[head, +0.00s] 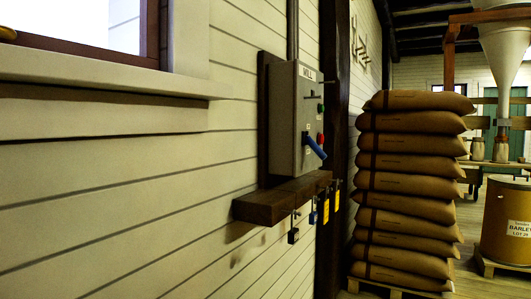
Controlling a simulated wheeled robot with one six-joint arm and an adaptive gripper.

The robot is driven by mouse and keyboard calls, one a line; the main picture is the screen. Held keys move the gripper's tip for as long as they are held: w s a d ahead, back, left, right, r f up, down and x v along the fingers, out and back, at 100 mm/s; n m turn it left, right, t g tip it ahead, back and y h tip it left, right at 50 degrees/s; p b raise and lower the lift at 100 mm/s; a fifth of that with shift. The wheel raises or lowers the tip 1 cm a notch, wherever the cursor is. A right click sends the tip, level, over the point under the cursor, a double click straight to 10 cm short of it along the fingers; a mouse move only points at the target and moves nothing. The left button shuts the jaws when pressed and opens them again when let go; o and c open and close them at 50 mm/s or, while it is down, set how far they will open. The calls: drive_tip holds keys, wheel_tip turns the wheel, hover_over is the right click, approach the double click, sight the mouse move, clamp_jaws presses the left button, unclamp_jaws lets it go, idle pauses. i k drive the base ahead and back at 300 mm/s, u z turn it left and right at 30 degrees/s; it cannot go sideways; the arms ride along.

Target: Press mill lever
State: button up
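A grey metal switch box (283,118) labelled "MILL" is mounted on the white plank wall, near the middle of the head view. A blue lever (315,146) sticks out from its front face and slants down to the right. A green button (320,107) and a red button (320,138) are also on that face. The front face is seen at a steep angle, so its small labels are hard to read. My gripper is not in view.
A dark wooden ledge (285,197) juts out under the box, with several padlocks and tags (325,210) hanging from it. Stacked brown sacks (408,190) stand on a pallet to the right. A barley drum (507,222) is at the far right. A window sill (110,75) projects at left.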

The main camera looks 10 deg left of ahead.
sight(316, 148)
drive_tip(key=u, duration=0.5)
drive_tip(key=i, duration=0.5)
drive_tip(key=u, duration=0.15)
drive_tip(key=k, duration=0.4)
drive_tip(key=u, duration=0.55)
drive_tip(key=k, duration=0.95)
drive_tip(key=z, duration=0.1)
drive_tip(key=i, duration=0.45)
drive_tip(key=z, duration=0.7)
drive_tip(key=i, duration=1.15)
drive_tip(key=u, duration=0.75)
